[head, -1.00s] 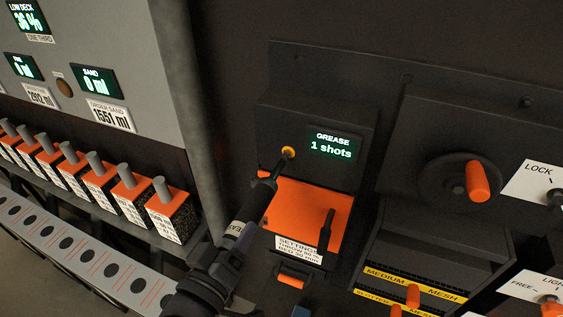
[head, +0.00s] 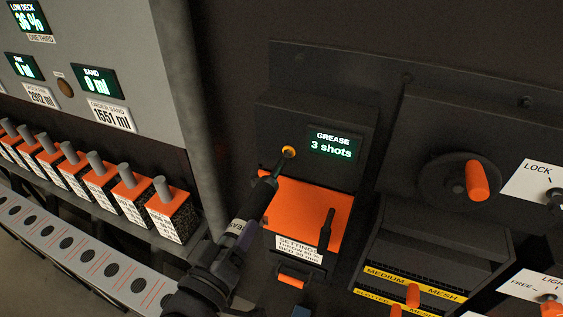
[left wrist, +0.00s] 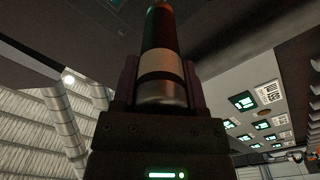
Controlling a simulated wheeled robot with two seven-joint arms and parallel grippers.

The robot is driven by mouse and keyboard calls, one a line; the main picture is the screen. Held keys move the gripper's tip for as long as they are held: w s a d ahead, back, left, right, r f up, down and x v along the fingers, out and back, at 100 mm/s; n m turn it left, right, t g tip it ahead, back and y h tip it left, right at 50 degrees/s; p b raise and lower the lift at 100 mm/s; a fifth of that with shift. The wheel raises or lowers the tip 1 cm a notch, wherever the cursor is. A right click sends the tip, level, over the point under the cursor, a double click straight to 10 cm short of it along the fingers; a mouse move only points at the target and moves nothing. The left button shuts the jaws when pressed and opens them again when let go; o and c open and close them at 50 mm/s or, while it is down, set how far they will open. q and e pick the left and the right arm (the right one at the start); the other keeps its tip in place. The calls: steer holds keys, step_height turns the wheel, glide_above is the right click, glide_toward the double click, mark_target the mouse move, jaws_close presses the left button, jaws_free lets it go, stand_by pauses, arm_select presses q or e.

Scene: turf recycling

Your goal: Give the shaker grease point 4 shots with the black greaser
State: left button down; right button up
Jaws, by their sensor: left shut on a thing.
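My left gripper (head: 232,232) is shut on the black greaser (head: 262,192), a dark cylinder with a pale label band and a thin nozzle. The greaser (left wrist: 162,50) also shows between the fingers in the left wrist view. In the head view its nozzle tip is at the shaker grease point (head: 289,151), a small orange-yellow ring on the dark panel; it appears to touch it. The grease display (head: 332,146) beside it reads 3 shots. My right gripper is not in view.
Below the grease point is an orange box (head: 305,215) with a black lever (head: 325,230). To the right are an orange-handled wheel (head: 477,181) and mesh drawers (head: 413,296). Several orange-topped containers (head: 172,212) stand in a row at the left. A grey post (head: 193,110) rises left of the panel.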

arm_select(q)
steer(key=shift+s, duration=0.1)
stand_by(0.3)
stand_by(0.4)
steer(key=shift+s+a+f, duration=0.1)
steer(key=shift+s+a, duration=0.15)
steer(key=shift+s, duration=0.2)
steer(key=shift+v, duration=2.75)
